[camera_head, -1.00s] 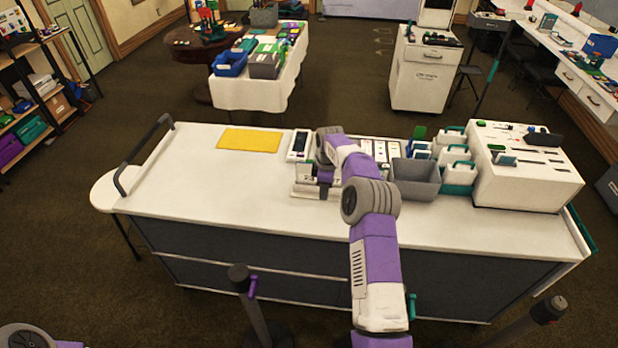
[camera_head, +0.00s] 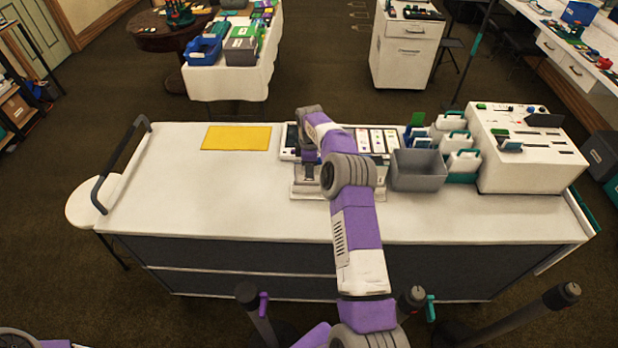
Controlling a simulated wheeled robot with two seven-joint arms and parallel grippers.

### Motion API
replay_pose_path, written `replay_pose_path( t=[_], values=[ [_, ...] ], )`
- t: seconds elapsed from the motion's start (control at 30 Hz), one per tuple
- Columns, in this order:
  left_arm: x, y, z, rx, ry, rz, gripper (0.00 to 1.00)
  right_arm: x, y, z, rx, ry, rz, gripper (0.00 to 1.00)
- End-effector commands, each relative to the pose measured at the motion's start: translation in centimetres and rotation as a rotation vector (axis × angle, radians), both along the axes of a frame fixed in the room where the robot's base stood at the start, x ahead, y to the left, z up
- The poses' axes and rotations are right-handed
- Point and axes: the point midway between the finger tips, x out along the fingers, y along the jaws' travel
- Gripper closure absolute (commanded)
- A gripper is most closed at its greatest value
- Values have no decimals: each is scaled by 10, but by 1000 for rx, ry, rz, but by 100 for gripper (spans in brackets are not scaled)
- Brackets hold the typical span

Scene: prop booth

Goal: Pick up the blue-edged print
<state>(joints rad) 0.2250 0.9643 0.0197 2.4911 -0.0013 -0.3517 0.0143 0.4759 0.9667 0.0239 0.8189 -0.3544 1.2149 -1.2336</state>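My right arm reaches over the white counter (camera_head: 210,195). Its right gripper (camera_head: 309,172) points down at a pale, partly see-through stand (camera_head: 303,191) near the counter's middle. The arm covers much of the gripper and stand, so I cannot tell whether the fingers are open or hold anything. A row of narrow white prints or cards (camera_head: 377,141) lies just behind and to the right of the gripper. No blue edge can be made out on them, so I cannot pick out the blue-edged print. My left gripper is out of view; only parts of that arm show at bottom left.
A yellow sheet (camera_head: 236,138) lies left of the gripper. A grey bin (camera_head: 418,172), white-and-green containers (camera_head: 461,160) and a white slotted box (camera_head: 525,165) stand to the right. The counter's left and front parts are clear. Dark posts (camera_head: 262,322) stand before the counter.

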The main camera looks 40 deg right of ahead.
Motion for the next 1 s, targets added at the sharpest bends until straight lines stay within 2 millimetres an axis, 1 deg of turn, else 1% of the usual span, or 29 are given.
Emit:
replay_pose_path(
  t=[0.03,0.13,0.23,0.4,0.47,0.63,0.9,1.0],
  values=[
    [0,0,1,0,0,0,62,-1,1,-9,2,4,0,66],
    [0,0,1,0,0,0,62,0,1,-18,1,1,0,66],
    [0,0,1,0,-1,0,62,0,1,-22,1,1,0,66],
    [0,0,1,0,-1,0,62,0,1,-22,0,0,0,66],
    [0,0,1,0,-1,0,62,0,0,-22,0,0,0,74],
    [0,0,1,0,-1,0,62,0,0,-22,0,0,0,100],
    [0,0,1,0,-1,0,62,0,0,-21,0,0,0,100],
    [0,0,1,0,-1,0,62,1,0,-17,-1,-2,0,100]
  ],
)
